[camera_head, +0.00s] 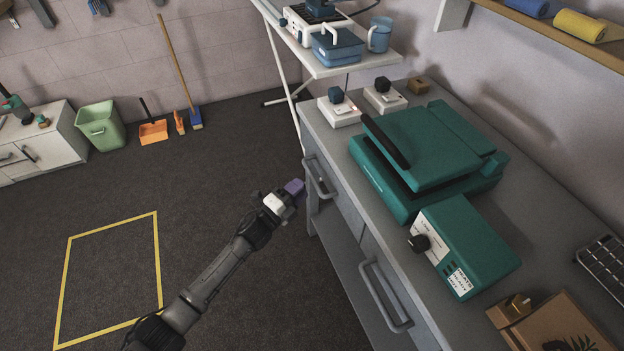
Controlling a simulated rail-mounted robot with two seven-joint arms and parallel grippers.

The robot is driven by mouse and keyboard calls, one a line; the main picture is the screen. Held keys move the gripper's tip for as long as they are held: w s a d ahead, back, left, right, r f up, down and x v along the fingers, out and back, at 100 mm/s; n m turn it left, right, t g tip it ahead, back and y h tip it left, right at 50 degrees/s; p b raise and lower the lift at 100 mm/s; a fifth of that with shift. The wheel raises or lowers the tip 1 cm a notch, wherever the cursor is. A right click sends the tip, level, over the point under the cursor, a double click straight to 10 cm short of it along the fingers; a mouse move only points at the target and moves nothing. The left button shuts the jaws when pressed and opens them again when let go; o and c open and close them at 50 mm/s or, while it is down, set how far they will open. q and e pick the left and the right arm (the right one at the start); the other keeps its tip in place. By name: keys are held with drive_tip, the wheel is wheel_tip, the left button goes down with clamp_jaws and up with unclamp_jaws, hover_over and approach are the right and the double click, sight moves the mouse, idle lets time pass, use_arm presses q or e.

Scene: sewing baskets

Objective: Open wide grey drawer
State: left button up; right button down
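The grey workbench (338,148) stands on the right with grey drawers in its front. The far drawer has a grey bar handle (318,178), and the nearer drawer has a longer grey bar handle (385,296). Both drawers look shut; I cannot tell which one is the wide drawer. My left gripper (295,187), with a purple tip, is just left of the far handle and appears apart from it. I cannot see a gap between its fingers. My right gripper is not in view.
A teal press (425,150) and a teal control box (465,245) with a black knob stand on the worktop. An ironing board (335,68) stands behind it. The dark floor left of the bench is clear, with a yellow outlined rectangle (158,255).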

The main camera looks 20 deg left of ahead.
sight(312, 176)
use_arm(q)
drive_tip(key=shift+b+x, duration=0.45)
drive_tip(key=shift+x, duration=2.4)
clamp_jaws()
